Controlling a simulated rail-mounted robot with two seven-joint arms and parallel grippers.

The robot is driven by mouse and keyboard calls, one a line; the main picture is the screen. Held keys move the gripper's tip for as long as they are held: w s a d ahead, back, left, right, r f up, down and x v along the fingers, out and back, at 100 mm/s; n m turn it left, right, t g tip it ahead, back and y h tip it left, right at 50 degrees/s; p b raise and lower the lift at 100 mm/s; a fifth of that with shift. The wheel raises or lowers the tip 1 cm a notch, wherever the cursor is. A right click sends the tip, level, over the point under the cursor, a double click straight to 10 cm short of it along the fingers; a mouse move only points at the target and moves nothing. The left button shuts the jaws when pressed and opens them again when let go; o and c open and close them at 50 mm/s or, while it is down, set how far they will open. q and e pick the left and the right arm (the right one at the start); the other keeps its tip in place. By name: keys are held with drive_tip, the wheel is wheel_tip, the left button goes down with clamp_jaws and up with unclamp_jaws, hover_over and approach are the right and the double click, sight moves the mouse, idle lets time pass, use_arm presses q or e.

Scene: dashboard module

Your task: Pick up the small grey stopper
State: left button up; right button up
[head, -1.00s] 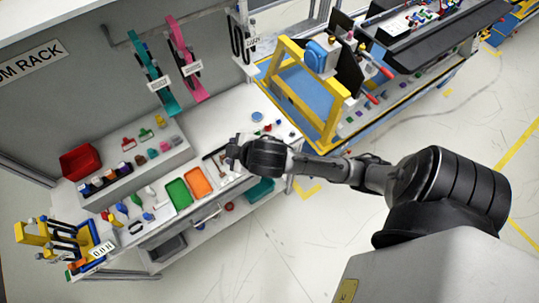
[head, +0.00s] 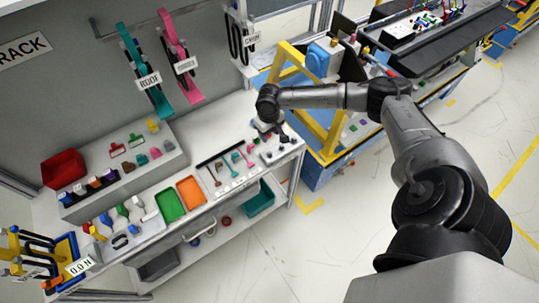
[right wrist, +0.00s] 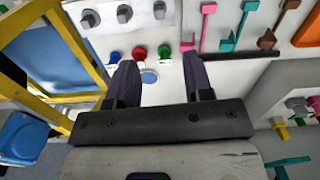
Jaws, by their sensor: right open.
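Several small grey knob-like pieces sit in a row on a white block (right wrist: 125,22) at the top of the right wrist view; one is the middle grey piece (right wrist: 124,13). I cannot tell which of them is the small grey stopper. My right gripper (right wrist: 160,68) is open and empty, its two dark fingers spread over the bench. The grey pieces lie beyond its fingertips, apart from them. In the head view my right gripper (head: 277,132) is over the right end of the bench, partly hidden by its own wrist. My left gripper is not in view.
Red, green and blue round pieces, including a green one (right wrist: 163,50), lie near my fingertips. A yellow frame (head: 325,125) stands close on the right. Orange (head: 191,190) and green (head: 169,205) trays lie left along the bench. Hooked tools (head: 218,172) lie between.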

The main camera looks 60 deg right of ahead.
sight(269, 153)
drive_tip(key=shift+m, duration=0.4)
drive_tip(key=shift+f+b, duration=0.65)
drive_tip(key=shift+f, duration=6.25)
clamp_jaws()
